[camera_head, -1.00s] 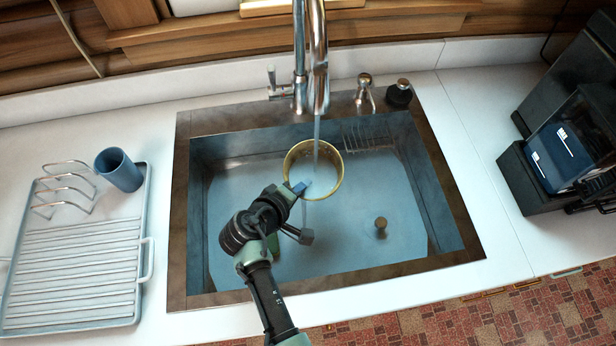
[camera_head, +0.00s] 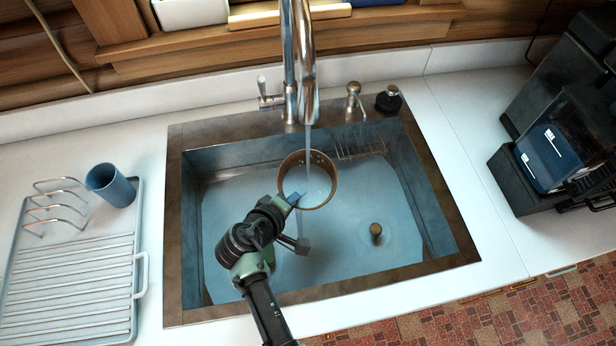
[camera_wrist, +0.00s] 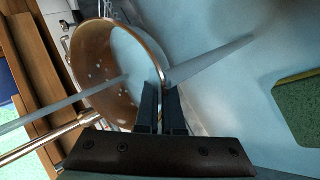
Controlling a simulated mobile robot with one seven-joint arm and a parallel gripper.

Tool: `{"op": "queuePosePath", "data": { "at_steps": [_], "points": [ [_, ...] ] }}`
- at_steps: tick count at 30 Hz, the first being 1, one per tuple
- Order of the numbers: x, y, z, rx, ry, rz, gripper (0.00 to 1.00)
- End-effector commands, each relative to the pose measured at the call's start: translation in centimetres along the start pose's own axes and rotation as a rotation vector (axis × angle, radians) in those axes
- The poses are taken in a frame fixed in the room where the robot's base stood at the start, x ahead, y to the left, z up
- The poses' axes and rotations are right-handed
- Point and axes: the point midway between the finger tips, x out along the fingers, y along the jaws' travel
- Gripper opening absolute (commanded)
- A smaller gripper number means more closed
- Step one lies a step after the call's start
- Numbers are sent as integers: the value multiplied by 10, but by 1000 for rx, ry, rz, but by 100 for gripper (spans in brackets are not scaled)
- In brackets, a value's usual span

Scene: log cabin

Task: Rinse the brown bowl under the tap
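The brown bowl (camera_head: 307,160) is held over the sink, under the tap (camera_head: 303,75). A stream of water (camera_head: 308,142) runs from the tap's spout into the bowl. My gripper (camera_head: 295,194) is shut on the bowl's near rim. In the wrist view, the two dark fingers of my gripper (camera_wrist: 161,110) pinch the bowl's wall, and the bowl (camera_wrist: 92,48) shows its brown inside with pale spots. The bowl's underside is hidden in the head view.
The sink (camera_head: 222,307) has a drain plug (camera_head: 376,230) and a wire rack (camera_head: 360,146) at its back wall. A green sponge (camera_wrist: 298,105) shows in the wrist view. A drying rack (camera_head: 68,290) with a blue cup (camera_head: 110,184) stands left. A dark machine (camera_head: 560,140) stands right.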

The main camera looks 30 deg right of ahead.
Motion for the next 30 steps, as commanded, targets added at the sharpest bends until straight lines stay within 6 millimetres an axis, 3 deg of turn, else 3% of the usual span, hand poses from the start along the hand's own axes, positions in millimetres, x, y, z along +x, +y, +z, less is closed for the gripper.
{"op": "queuePosePath", "data": {
  "at_steps": [11, 30],
  "points": [
    [-5, -1, -3, -1, 2, 3, 0],
    [-42, -28, 13, -2, 3, 3, 0]
  ]
}}
